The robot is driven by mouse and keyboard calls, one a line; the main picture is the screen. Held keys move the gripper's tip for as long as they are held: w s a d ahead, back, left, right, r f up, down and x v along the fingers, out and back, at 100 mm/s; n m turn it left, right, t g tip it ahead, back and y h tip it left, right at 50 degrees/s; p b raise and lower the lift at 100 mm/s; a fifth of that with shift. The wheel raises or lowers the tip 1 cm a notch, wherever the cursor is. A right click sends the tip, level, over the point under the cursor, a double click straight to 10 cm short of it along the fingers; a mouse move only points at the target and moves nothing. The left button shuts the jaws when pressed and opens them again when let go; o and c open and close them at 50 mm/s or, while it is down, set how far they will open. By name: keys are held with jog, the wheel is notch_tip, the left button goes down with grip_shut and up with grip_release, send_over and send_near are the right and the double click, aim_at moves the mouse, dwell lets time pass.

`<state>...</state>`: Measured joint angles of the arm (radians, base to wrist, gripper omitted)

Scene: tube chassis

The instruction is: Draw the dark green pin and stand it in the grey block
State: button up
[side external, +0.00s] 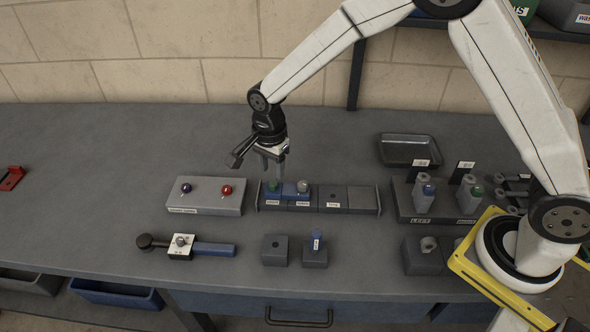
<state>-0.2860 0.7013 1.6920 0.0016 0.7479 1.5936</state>
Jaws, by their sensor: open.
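A dark green piece (273,185), likely the pin's head, shows at the left end of a long low rack (362,199). My gripper (272,168) points down just above it, jaws open; I cannot tell whether the jaws are around it or only over it. A silver knob (303,186) sits next to it in the rack. A grey block (275,250) with a dark hole in its top stands in front of the rack.
A tool with a blue handle (214,249) lies in front. A tube stand (440,215) with blue and green pieces and an empty tray (408,150) are right.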

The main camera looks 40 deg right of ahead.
aim_at(273, 183)
jog(key=shift+f, duration=2.3)
grip_shut()
